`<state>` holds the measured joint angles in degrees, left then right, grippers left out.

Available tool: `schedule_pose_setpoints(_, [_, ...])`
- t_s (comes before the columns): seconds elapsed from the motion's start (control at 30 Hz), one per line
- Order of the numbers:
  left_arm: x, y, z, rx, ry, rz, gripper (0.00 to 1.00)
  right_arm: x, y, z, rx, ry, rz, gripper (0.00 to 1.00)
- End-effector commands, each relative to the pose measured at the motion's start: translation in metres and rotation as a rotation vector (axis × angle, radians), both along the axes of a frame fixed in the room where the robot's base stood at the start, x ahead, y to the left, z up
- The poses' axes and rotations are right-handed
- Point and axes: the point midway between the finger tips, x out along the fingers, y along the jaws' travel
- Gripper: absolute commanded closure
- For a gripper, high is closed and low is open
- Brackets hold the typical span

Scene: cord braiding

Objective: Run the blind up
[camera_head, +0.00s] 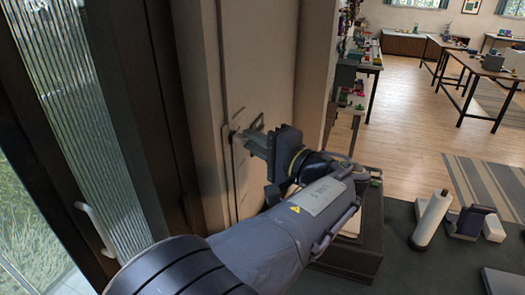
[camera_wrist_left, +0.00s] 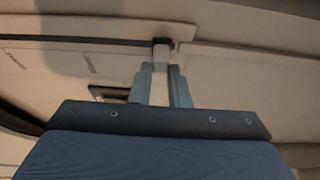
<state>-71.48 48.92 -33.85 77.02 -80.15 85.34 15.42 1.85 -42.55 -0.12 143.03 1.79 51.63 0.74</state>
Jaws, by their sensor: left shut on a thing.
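My left gripper (camera_head: 246,141) reaches the wall panel (camera_head: 241,178) beside the dark door frame. Its fingers are closed on a small pale knob (camera_wrist_left: 161,52) that stands at the end of a dark slot in the panel; in the left wrist view the fingers (camera_wrist_left: 162,88) come up around it. The panel carries small printed labels, too blurred to read. A ribbed, see-through sheet (camera_head: 80,90) hangs in the frame at left; I cannot tell whether it is the blind. My right gripper is not in view.
A white roll (camera_head: 431,219) stands on the grey floor area at right. Shelves and worktables (camera_head: 480,70) are farther back, with open wooden floor between.

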Motion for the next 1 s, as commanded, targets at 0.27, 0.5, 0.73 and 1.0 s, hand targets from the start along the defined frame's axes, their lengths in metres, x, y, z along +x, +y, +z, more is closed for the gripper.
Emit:
schedule_pose_setpoints(0.27, [0.000,0.000,0.008,0.002,-0.008,0.000,1.00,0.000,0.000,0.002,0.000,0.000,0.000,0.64])
schedule_pose_setpoints(0.5, [0.000,0.001,0.009,0.001,-0.010,0.002,0.72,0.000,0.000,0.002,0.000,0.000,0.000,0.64])
schedule_pose_setpoints(0.73, [0.000,0.000,0.006,0.001,-0.005,0.000,0.62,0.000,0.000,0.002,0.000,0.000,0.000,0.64])
schedule_pose_setpoints(1.0, [-0.008,-0.011,0.003,0.000,-0.004,-0.006,0.62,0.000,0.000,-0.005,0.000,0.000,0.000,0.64])
